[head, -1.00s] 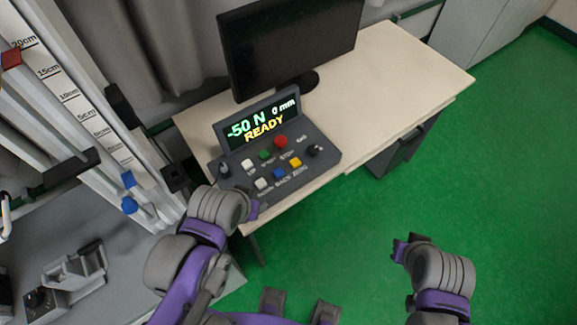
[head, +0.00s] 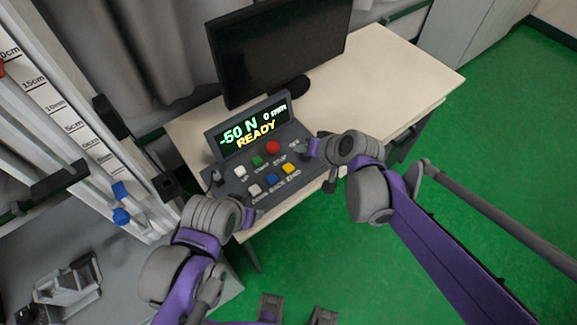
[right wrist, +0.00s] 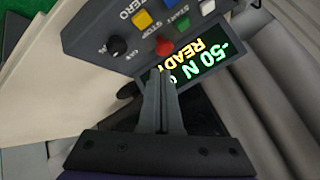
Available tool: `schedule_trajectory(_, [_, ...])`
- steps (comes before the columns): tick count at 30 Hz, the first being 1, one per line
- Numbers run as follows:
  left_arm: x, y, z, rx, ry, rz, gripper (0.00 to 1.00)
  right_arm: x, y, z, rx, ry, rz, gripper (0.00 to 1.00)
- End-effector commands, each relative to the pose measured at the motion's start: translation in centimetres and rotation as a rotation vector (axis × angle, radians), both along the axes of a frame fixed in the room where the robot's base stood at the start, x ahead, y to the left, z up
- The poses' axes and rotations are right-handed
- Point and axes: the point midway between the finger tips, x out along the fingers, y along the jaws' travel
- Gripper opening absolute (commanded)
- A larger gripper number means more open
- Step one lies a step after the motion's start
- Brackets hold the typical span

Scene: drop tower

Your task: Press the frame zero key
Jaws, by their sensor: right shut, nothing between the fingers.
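The yellow key (head: 289,168), labelled ZERO, sits in the front row of the grey control console (head: 237,185), right of a blue key. It also shows near the top of the right wrist view (right wrist: 142,19). My right gripper (head: 308,148) is over the console's right side, just behind and right of the yellow key, apart from it. In the right wrist view its fingers (right wrist: 160,75) are shut and empty, pointing towards the red key (right wrist: 164,46). My left gripper (head: 248,216) is at the console's front left corner; its jaws are unclear.
The console display (head: 250,128) reads -50 N, 0 mm, READY. White, green, red and blue keys surround the yellow one, with a black knob (right wrist: 117,46) at the side. A monitor (head: 280,50) stands behind. The desk (head: 385,90) is clear at right.

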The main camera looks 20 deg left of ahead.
Motion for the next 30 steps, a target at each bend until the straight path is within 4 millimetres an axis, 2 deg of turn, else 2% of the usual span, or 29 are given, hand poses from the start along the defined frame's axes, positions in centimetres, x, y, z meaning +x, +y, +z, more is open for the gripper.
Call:
schedule_trajectory(1, [0.0, 0.0, 0.0, 0.0, 0.0, 0.0, 0.61, 0.5, 1.4, -0.3, 0.019, 0.002, 0.013, 0.0])
schedule_trajectory(3, [0.0, 0.0, 0.0, 0.0, 0.0, 0.0, 0.61, 0.9, 2.6, -0.5, 0.039, 0.003, 0.024, 0.0])
schedule_trajectory(6, [0.0, 0.0, -0.1, 0.0, 0.0, 0.0, 0.61, 1.1, 3.4, -0.6, 0.051, 0.003, 0.031, 0.0])
schedule_trajectory(20, [-0.1, 0.0, -0.4, 0.0, 0.002, 0.0, 0.61, 1.1, 3.4, -1.0, 0.052, 0.004, 0.03, 0.0])
schedule_trajectory(26, [-0.5, 0.0, -1.7, 0.0, 0.009, 0.0, 0.61, 1.1, 3.4, -2.6, 0.052, 0.005, 0.03, 0.0])
schedule_trajectory(30, [-0.8, 0.0, -3.1, 0.0, 0.015, 0.0, 0.61, 1.1, 3.4, -4.5, 0.052, 0.006, 0.029, 0.0])
